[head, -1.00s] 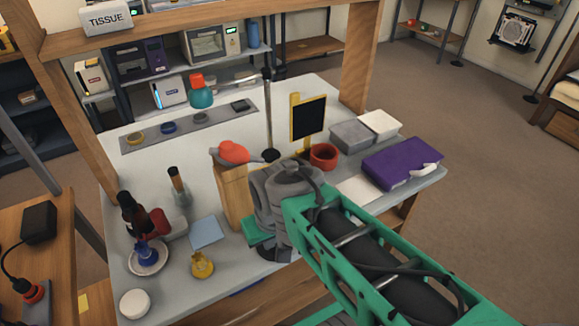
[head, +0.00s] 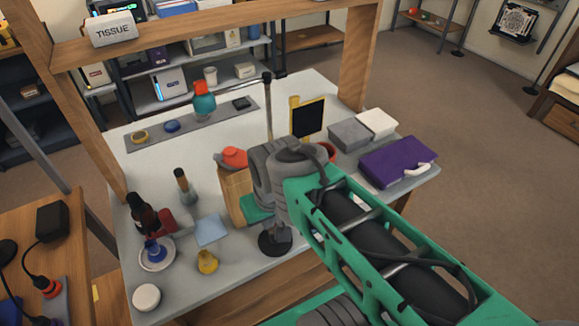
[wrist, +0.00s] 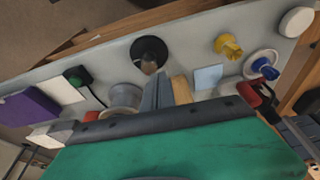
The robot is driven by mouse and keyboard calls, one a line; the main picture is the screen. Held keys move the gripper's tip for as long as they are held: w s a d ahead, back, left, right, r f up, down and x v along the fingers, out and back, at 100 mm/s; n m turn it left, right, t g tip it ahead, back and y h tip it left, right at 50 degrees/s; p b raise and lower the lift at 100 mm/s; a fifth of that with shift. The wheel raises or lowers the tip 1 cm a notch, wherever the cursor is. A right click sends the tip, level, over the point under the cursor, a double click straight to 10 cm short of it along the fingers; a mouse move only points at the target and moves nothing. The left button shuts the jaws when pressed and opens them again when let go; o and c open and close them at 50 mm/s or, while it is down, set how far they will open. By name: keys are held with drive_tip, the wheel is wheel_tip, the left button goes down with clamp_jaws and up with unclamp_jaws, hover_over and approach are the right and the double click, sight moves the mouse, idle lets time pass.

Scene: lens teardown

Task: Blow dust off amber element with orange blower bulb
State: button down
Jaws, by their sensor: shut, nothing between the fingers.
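An amber ring-like element (head: 140,136) lies at the left end of the grey strip at the back of the bench. The orange blower bulb (head: 235,157) rests on top of a wooden block (head: 237,192), just left of my wrist and partly covered by it. In the wrist view my gripper (wrist: 157,88) is shut and empty, its fingers beside the wooden block (wrist: 181,88). In the head view my own wrist hides the fingertips. I cannot tell whether they touch anything.
A blue element (head: 171,126) and a teal, orange-topped object (head: 204,101) are on or above the strip. A thin pole (head: 268,115) and black-panelled stand (head: 308,118) rise behind my wrist. A black disc (head: 275,243), yellow piece (head: 207,262) and saucer (head: 145,266) stand in front.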

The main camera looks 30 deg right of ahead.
wheel_tip(320, 180, up, 5)
drive_tip(key=p, duration=0.3)
drive_tip(key=shift+p, duration=0.4)
drive_tip(key=shift+s, duration=0.1)
